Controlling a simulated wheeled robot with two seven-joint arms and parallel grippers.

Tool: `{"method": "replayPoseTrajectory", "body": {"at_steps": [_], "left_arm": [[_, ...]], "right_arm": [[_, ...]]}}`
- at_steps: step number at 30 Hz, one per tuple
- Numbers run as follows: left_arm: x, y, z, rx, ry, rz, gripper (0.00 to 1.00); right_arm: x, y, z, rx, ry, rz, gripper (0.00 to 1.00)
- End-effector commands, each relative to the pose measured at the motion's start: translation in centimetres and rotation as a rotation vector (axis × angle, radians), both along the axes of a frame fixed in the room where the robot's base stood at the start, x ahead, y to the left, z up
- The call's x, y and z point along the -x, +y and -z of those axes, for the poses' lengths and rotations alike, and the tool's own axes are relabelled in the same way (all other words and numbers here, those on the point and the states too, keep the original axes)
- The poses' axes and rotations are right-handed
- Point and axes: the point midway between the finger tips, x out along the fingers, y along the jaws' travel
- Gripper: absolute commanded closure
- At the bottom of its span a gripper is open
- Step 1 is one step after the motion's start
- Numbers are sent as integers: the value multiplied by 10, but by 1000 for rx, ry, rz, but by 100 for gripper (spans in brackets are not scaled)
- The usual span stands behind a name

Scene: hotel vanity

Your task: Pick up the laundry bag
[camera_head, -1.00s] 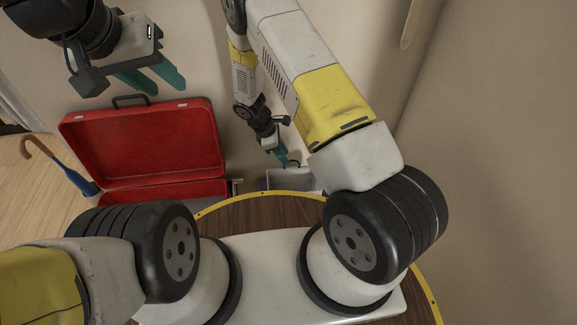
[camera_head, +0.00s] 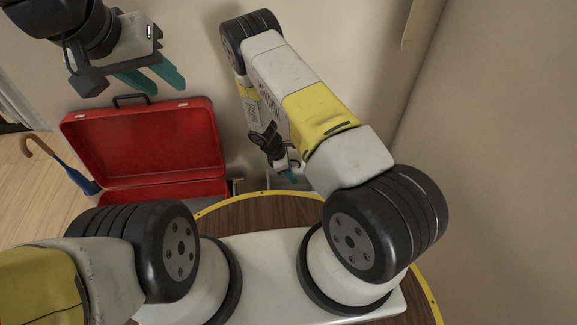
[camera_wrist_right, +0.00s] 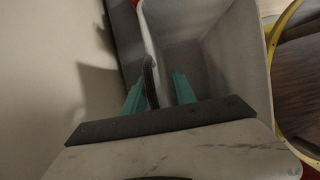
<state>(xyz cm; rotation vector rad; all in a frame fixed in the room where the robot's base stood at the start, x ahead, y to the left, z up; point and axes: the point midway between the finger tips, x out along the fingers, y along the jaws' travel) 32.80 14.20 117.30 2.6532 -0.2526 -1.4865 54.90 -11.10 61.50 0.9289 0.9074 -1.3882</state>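The laundry bag appears to be the pale grey, open-topped container seen in the right wrist view (camera_wrist_right: 235,50); in the head view it is mostly hidden behind my right arm. A dark loop like a handle (camera_wrist_right: 151,82) stands at its near side. My right gripper (camera_wrist_right: 158,92) is open, with the loop between its teal fingers, nearer the left one; contact is unclear. In the head view the right gripper (camera_head: 290,177) is low by the wall. My left gripper (camera_head: 152,80) is open and empty, raised above the red suitcase.
An open red suitcase (camera_head: 145,143) stands left of the bag by the wall. A blue umbrella with a brown hooked handle (camera_head: 75,177) leans at the far left. The wall is close behind my right gripper.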

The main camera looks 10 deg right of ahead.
Motion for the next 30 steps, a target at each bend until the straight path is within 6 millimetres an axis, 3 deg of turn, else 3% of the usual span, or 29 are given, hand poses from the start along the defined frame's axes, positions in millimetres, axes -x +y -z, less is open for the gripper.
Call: {"method": "replayPoseTrajectory", "body": {"at_steps": [2,7,8,30], "left_arm": [[0,0,0,0,0,0,64],[0,0,0,0,0,0,64],[0,0,0,0,0,0,64],[0,0,0,0,0,0,64]], "right_arm": [[0,0,0,0,0,0,67],[0,0,0,0,0,0,99],[0,0,0,0,0,0,100],[0,0,-1,1,0,0,100]]}}
